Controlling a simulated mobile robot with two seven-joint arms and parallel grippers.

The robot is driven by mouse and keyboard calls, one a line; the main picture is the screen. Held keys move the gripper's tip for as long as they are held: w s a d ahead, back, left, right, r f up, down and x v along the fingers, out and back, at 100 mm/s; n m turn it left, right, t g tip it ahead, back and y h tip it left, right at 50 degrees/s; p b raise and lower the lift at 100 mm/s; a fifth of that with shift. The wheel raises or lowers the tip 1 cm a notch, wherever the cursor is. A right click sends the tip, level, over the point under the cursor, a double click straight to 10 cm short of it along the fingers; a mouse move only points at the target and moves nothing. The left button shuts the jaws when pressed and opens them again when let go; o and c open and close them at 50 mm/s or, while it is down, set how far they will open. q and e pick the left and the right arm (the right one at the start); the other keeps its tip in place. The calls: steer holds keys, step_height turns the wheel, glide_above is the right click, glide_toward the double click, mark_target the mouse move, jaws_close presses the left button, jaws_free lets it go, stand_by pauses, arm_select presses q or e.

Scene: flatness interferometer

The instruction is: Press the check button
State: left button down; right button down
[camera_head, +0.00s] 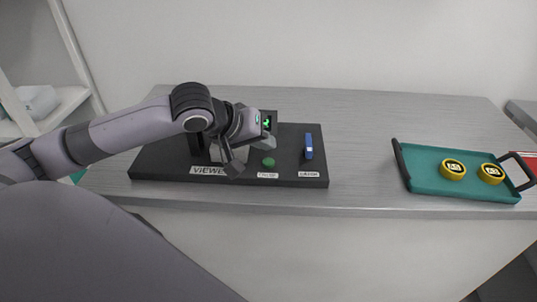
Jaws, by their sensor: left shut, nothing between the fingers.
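A green round button (268,162) stands on a black base board (290,180), with a small white label in front of it whose text is too small to read surely. My left gripper (236,167) is shut and empty. It reaches over the board from the left, just left of the green button, and looks apart from it. The arm and hand hide much of the device behind. A dark box with a lit green display (268,123) shows behind the hand. My right gripper is out of view.
A blue lever (308,146) with a white label stands right of the button. A label reading "VIEWE..." is partly covered by my gripper. A teal tray (430,184) with dark handles holds two yellow round pieces (453,169). Bare grey table lies between board and tray.

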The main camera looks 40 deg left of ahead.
mark_target(264, 163)
arm_select(q)
steer(key=shift+r+p, duration=0.4)
steer(key=shift+r, duration=0.35)
steer(key=shift+r+p, duration=0.55)
steer(key=shift+r, duration=0.35)
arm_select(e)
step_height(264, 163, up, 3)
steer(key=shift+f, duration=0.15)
